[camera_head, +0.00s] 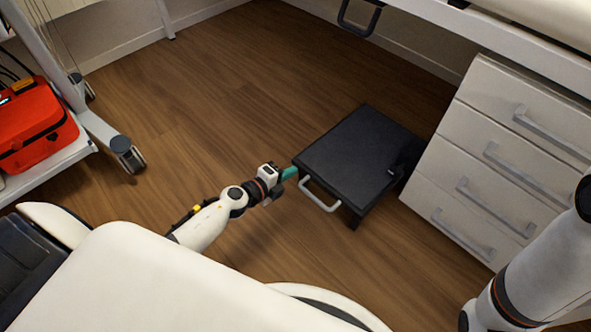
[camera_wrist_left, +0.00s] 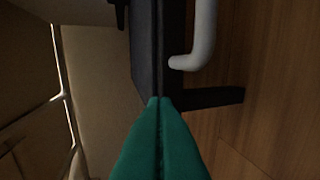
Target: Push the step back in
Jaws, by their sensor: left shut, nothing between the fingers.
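The step (camera_head: 358,153) is a low black platform on short legs, standing out on the wooden floor beside the white drawer cabinet. A light grey handle (camera_head: 320,196) is on its near side. My left gripper (camera_head: 290,173) has green fingers, shut and empty, at the step's near left corner by the handle. In the left wrist view the shut fingertips (camera_wrist_left: 160,101) meet the step's dark edge (camera_wrist_left: 146,60), with the handle (camera_wrist_left: 200,40) to the right; I cannot tell if they touch. My right arm shows at the lower right, but its gripper is out of view.
The white drawer cabinet (camera_head: 510,150) stands right of the step. A wheeled cart (camera_head: 95,125) with a red bag (camera_head: 32,125) is at the left. A bench edge (camera_head: 480,30) with a dark handle (camera_head: 358,20) runs across the upper right. Floor left of the step is clear.

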